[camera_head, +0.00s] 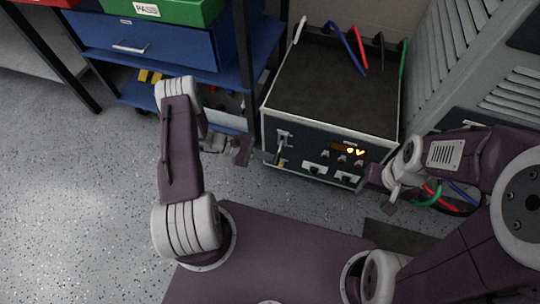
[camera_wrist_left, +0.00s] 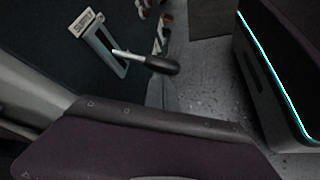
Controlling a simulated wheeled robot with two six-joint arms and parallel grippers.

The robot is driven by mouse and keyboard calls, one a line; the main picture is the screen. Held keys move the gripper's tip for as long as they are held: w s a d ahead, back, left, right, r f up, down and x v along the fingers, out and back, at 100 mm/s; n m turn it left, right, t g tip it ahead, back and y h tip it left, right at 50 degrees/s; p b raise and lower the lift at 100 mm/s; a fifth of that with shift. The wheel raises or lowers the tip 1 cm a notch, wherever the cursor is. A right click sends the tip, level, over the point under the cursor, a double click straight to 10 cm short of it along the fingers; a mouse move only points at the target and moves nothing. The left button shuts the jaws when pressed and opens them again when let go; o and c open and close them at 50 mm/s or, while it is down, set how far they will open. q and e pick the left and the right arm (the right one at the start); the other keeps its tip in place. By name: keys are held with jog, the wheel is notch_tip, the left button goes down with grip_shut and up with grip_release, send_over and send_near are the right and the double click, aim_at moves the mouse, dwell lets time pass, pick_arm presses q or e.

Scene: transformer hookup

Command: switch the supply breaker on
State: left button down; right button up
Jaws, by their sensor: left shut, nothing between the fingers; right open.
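The supply unit (camera_head: 330,108) is a dark box with a pale-edged front panel, standing on the floor right of the shelf. The supply breaker (camera_head: 283,140) is at the left of that panel. In the left wrist view the breaker shows as a light metal frame (camera_wrist_left: 104,47) with a lever ending in a black handle (camera_wrist_left: 160,65), which sticks out from the panel. My left gripper (camera_head: 241,150) is shut and empty, left of the breaker and apart from it. My right gripper (camera_head: 378,190) is open near the panel's lower right corner.
A blue shelf (camera_head: 160,45) stands at the left. Coloured cables (camera_head: 440,195) hang behind my right arm. A grey louvred cabinet (camera_head: 465,60) is at the right. The floor at left is clear.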

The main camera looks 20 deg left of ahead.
pick_arm(q)
notch_tip(320, 180, up, 8)
jog(key=s+n+g+p, duration=0.1)
jog(key=n+g+p, duration=0.4)
jog(key=p, duration=0.2)
jog(key=shift+g, duration=0.4)
jog(key=shift+w+r+p, duration=0.15)
jog(key=shift+r+p, duration=0.05)
jog(key=shift+p, duration=0.15)
dwell(0.4)
notch_tip(320, 180, down, 4)
jog(key=s+a+r+b, duration=0.1)
jog(key=s, duration=0.1)
jog(key=w+p+v, duration=0.1)
jog(key=v, duration=0.8)
jog(key=shift+a+f, duration=0.25)
